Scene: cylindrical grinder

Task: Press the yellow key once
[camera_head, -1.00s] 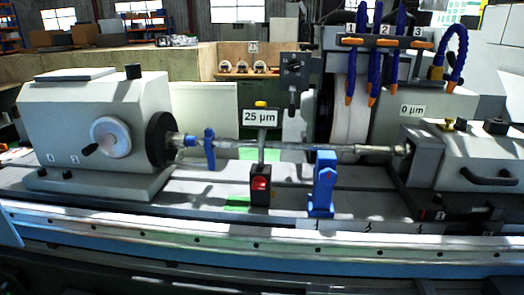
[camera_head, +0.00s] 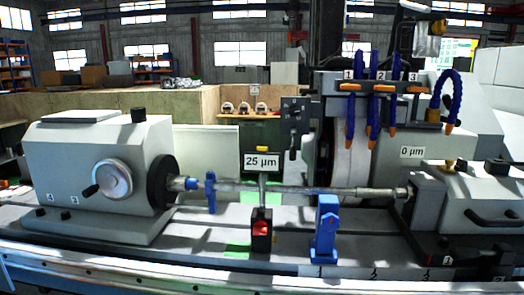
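A small yellow block (camera_head: 262,149) sits on top of the "25 µm" readout (camera_head: 261,162), which stands on a thin post above a black base with a red part (camera_head: 261,230). It is the clearest yellow key-like part in view. A brass-yellow knob (camera_head: 448,165) also shows on the right-hand unit, near the "0 µm" label (camera_head: 412,152). Neither of my grippers is in view.
A long shaft (camera_head: 310,190) runs from the left headstock (camera_head: 90,170) to the right-hand unit. A blue support (camera_head: 326,228) stands right of the readout. Blue coolant hoses (camera_head: 375,100) hang by the wheel. The space just before the readout looks clear.

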